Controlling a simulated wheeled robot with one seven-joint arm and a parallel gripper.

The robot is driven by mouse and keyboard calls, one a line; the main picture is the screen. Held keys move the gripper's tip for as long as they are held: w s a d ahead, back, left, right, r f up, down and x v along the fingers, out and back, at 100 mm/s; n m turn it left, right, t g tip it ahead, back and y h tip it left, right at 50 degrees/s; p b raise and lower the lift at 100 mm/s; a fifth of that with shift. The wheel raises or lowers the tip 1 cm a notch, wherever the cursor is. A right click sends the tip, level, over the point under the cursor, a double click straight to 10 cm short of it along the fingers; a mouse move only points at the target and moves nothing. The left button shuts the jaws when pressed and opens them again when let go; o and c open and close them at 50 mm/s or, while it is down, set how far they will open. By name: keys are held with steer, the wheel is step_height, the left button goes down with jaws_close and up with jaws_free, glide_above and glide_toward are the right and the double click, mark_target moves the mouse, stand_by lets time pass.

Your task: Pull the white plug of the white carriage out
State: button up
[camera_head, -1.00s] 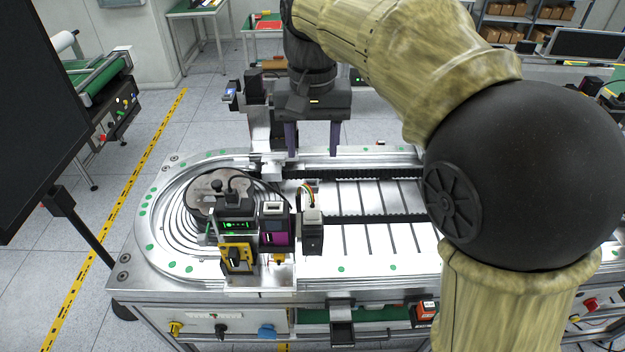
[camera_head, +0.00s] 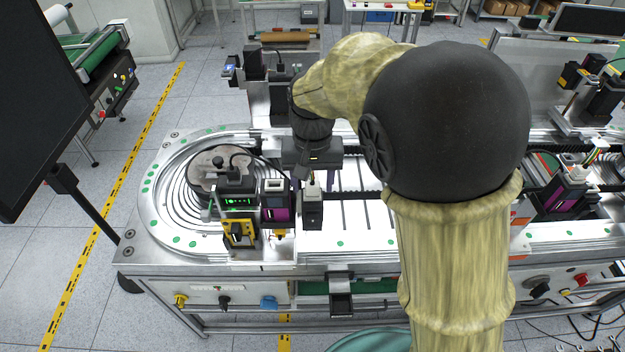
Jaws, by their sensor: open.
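A dark block-shaped carriage (camera_head: 313,216) stands upright on the metal track near its front edge. No carriage here looks clearly white, so I cannot be sure this is the one named. Nothing is seen held.
A purple-and-black carriage (camera_head: 275,204) with a pale top stands close on the left. Another purple carriage (camera_head: 562,197) with wires is far right. My arm hides the track's middle.

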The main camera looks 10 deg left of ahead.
mark_target(313, 183)
steer(key=shift+f, duration=0.55)
steer(key=shift+c, duration=0.2)
steer(key=c, duration=1)
steer(key=shift+r, duration=0.1)
steer(key=shift+r, duration=0.15)
steer(key=shift+r+p, duration=0.3)
steer(key=shift+p, duration=0.2)
steer(key=shift+r+p, duration=0.55)
steer(key=shift+r+p, duration=1.2)
steer(key=shift+r, duration=0.25)
